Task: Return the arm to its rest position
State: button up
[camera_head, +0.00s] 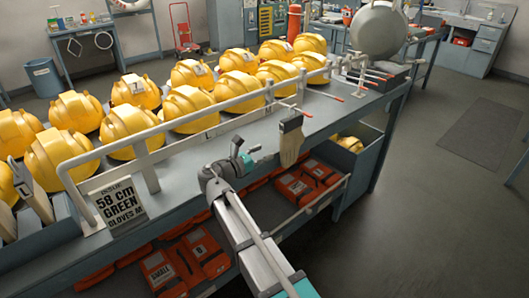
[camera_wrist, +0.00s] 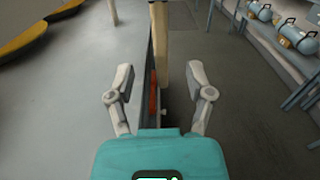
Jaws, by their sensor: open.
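My arm reaches up from the bottom of the head view, and my gripper (camera_head: 250,154) is at its end, in front of the workbench's front rail. In the wrist view my gripper (camera_wrist: 160,82) has its two grey fingers spread wide apart. Nothing is visibly held between them. A beige upright strip (camera_wrist: 161,45) shows beyond and between the fingers; I cannot tell how far away it is. In the head view a dark-topped beige hanging piece (camera_head: 291,142) is just right of my gripper, apparently apart from it.
Yellow helmets (camera_head: 130,122) stand in rows on the bench behind a grey rail (camera_head: 215,105). A sign (camera_head: 118,205) reads "58 cm green gloves M". Red packs (camera_head: 300,185) lie on the lower shelf. Open floor (camera_head: 430,210) is at the right. Teal cylinders (camera_wrist: 297,38) show in the wrist view.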

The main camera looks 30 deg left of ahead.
dwell(0.3)
jog(key=w+d+f+m+g+p, duration=0.1)
jog(key=w+d+f+m+g, duration=0.3)
jog(key=d, duration=0.6)
jog(key=s+d+f+m+g+h+p, duration=0.1)
jog(key=d+m+g+p, duration=0.15)
jog(key=d+m, duration=0.55)
jog(key=w+d+f+m+g+p, duration=0.1)
jog(key=w+d+f+m+g, duration=0.2)
jog(key=d, duration=1)
jog(key=s+d+m+g+y+p, duration=0.2)
jog(key=s+d+m+g+y, duration=0.1)
jog(key=s+d+m, duration=0.3)
jog(key=s+d+f+m+g+y+p, duration=0.1)
jog(key=s+d+m+g+y, duration=0.3)
jog(key=d+m, duration=0.6)
jog(key=shift+s+d+f+m+y+p, duration=0.35)
jog(key=shift+s+d+p, duration=0.45)
jog(key=shift+s+d, duration=0.85)
jog(key=shift+w+d+r, duration=0.1)
jog(key=shift+w+d, duration=0.15)
jog(key=shift+w, duration=0.1)
jog(key=shift+c, duration=0.2)
jog(key=shift+c, duration=0.5)
